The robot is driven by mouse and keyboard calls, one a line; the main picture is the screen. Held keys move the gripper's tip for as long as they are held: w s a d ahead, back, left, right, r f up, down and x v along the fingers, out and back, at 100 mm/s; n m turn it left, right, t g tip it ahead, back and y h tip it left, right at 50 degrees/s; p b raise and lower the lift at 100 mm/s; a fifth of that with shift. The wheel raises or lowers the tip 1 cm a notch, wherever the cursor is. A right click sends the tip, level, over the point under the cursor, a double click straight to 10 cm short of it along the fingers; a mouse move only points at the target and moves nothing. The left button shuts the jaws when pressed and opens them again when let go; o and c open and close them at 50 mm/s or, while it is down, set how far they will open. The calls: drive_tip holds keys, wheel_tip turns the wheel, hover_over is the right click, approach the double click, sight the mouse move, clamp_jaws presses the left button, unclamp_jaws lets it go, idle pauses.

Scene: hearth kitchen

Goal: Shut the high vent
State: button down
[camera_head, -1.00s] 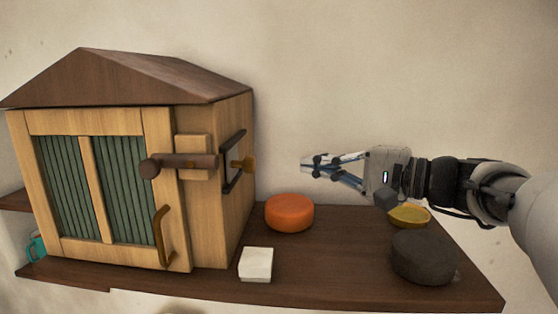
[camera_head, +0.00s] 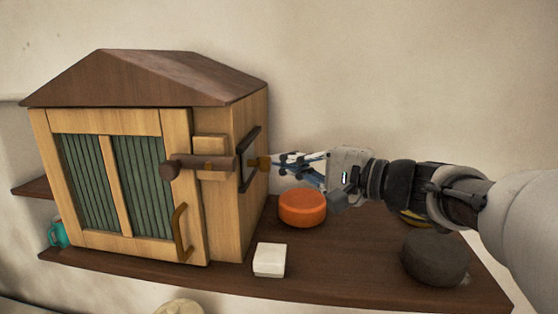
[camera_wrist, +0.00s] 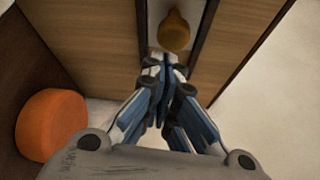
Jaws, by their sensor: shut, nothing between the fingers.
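The vent (camera_head: 249,158) is a dark-framed opening in the right side wall of a wooden cabinet (camera_head: 222,220). A brass-coloured knob (camera_head: 262,163) sticks out from it; in the wrist view the knob (camera_wrist: 174,32) sits on a pale panel between two dark rails. My gripper (camera_head: 277,163) is shut and empty, its fingertips pointing left at the knob. In the wrist view the fingertips (camera_wrist: 165,62) are just below the knob; I cannot tell whether they touch it.
An orange round block (camera_head: 302,208) and a white box (camera_head: 269,260) stand on the dark shelf (camera_head: 330,277). A dark grey round object (camera_head: 435,257) is at right, with a yellow bowl (camera_head: 414,218) partly hidden behind my arm. A wooden bar latch (camera_head: 205,163) crosses the cabinet front.

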drive_tip(key=shift+s+a+b, duration=0.2)
drive_tip(key=shift+s+b, duration=0.8)
drive_tip(key=shift+b, duration=0.15)
